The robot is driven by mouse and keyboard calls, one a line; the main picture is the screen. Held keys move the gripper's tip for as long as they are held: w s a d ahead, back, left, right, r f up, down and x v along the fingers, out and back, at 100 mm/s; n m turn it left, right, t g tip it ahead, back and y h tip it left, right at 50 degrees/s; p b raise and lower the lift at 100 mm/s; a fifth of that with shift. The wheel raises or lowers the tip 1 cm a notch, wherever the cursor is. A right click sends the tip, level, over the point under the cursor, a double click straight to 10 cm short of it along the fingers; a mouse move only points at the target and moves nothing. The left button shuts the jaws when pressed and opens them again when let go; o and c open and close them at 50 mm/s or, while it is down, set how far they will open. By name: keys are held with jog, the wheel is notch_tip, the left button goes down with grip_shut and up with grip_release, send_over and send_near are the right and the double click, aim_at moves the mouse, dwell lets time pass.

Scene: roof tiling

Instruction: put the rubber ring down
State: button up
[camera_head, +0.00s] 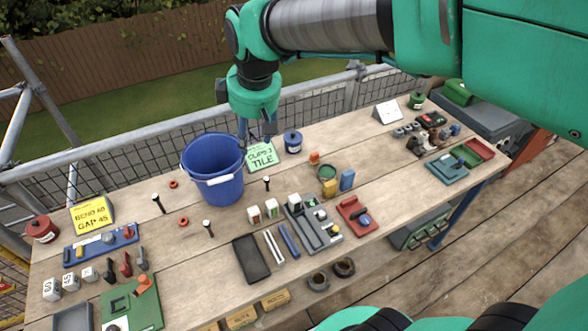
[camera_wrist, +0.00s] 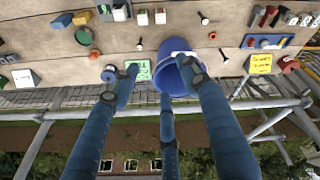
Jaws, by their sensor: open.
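Two small orange-red rings lie on the wooden bench left of the blue bucket in the head view, a nearer ring (camera_head: 183,221) and a farther ring (camera_head: 173,183); I cannot tell which is the rubber ring. One small red ring also shows on the bench in the wrist view (camera_wrist: 212,35). My gripper (camera_head: 268,127) hangs over the back of the bench, by the green sign and right of the bucket. In the wrist view its fingers (camera_wrist: 158,74) are spread, and I see nothing held between them.
The blue bucket (camera_head: 212,171) stands close to my gripper. The green sign (camera_head: 262,156) and a dark blue pot (camera_head: 293,141) are beside it. A metal rail with mesh runs behind the bench.

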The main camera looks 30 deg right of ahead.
jog(key=s+d+m+t, duration=0.2)
jog(key=s+m, duration=0.6)
jog(key=s, duration=1.2)
jog(key=shift+s+d+r, duration=0.2)
jog(key=shift+s+d, duration=0.1)
jog(key=shift+d, duration=0.35)
jog(key=shift+o, duration=0.5)
jog(key=shift+r, duration=0.1)
